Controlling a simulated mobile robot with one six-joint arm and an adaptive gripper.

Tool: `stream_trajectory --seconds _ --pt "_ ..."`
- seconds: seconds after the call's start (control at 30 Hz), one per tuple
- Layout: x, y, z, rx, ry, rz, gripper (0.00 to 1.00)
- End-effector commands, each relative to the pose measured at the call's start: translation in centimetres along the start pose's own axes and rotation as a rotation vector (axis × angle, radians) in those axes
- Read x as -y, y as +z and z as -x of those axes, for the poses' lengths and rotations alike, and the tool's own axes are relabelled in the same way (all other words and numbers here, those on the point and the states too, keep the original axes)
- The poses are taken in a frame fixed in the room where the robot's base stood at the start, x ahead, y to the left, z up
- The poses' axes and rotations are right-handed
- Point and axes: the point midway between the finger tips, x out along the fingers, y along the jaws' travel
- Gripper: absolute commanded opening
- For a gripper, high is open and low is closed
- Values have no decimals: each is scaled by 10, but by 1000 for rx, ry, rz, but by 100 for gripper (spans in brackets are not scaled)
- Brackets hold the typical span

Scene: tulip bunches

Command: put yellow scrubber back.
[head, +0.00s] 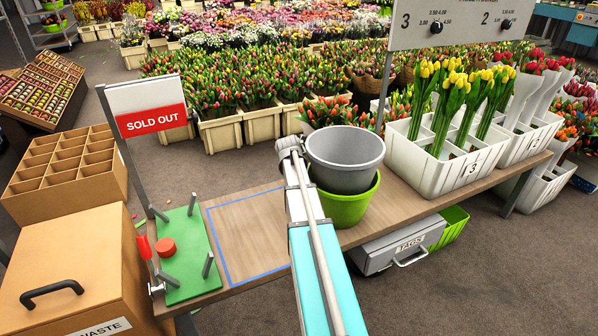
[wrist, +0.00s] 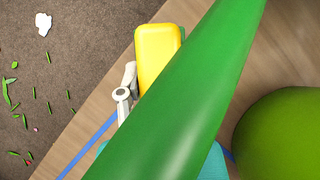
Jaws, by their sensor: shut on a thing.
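In the head view my gripper (head: 290,147) is over the bench's far edge, left of the grey bucket (head: 344,155). The scrubber cannot be made out there.
The grey bucket sits in a green bucket (head: 345,207). Left of them is a blue-outlined bench area (head: 238,228), then a green pegged board (head: 190,232) with a red knob. White tulip crates (head: 440,180) stand right. A waste box (head: 75,265) stands at the left.

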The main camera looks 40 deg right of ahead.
Motion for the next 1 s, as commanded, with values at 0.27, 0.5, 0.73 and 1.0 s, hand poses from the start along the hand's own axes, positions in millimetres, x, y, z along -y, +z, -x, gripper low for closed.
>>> stream_trajectory --seconds 0.27,0.5,0.73,1.0 --pt "0 -2 -3 0 0 0 3" --pt "0 -2 -3 0 0 0 82" --pt "1 -1 -3 0 -1 -1 82" --pt "1 0 0 0 -1 -1 82"
